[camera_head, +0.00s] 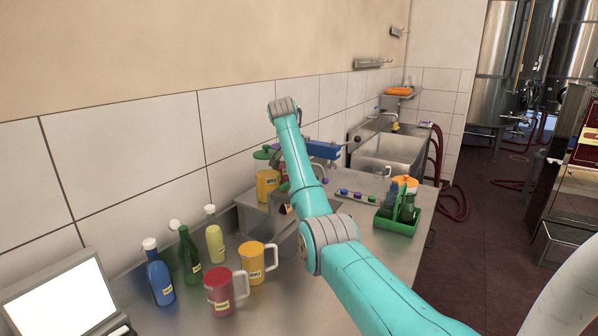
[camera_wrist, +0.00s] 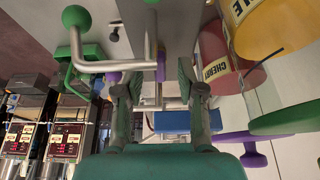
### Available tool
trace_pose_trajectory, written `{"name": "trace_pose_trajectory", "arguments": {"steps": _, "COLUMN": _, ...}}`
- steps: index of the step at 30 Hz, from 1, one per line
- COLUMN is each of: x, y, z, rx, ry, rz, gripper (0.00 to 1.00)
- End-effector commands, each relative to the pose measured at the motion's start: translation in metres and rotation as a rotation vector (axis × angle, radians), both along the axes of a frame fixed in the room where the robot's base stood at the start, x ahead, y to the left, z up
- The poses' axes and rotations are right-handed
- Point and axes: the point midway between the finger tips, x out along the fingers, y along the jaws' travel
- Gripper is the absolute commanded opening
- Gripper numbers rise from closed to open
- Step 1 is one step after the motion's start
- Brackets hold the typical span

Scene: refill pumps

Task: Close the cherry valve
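The wrist view looks upside down. In it a red container (camera_wrist: 214,48) labelled CHERRY stands to the right of my gripper (camera_wrist: 157,84), with a purple lid (camera_wrist: 245,140) near it. My gripper's two fingers are apart. Between them, bent metal pipework (camera_wrist: 150,50) shows with a slim purple part (camera_wrist: 160,70). A purple knob (camera_wrist: 113,77) shows beside the left finger. I cannot tell which purple part is the cherry valve's handle, its position, or whether a finger touches it. In the head view my arm hides most of the red container and the gripper.
A yellow container (camera_head: 267,184) with a green lid stands by the wall. A green-knobbed lever (camera_wrist: 76,17) is close by in the wrist view. Bottles (camera_head: 190,254) and mugs (camera_head: 221,293) stand in front, a green crate (camera_head: 397,226) to the right, a sink (camera_head: 390,152) behind.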

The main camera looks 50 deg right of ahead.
Motion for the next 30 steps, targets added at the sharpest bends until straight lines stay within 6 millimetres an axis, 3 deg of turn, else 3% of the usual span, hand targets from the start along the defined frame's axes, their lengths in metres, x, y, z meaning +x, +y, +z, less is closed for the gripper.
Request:
{"name": "trace_pose_trajectory", "arguments": {"steps": 5, "x": 0.000, "y": 0.002, "z": 0.006, "rx": -0.001, "ry": -0.001, "rz": 0.000, "gripper": 0.39}}
{"name": "trace_pose_trajectory", "arguments": {"steps": 18, "x": -0.001, "y": 0.025, "z": 0.062, "rx": -0.001, "ry": -0.001, "rz": 0.000, "gripper": 0.39}}
{"name": "trace_pose_trajectory", "arguments": {"steps": 30, "x": -0.001, "y": 0.029, "z": 0.069, "rx": 0.000, "ry": 0.000, "rz": 0.000, "gripper": 0.39}}
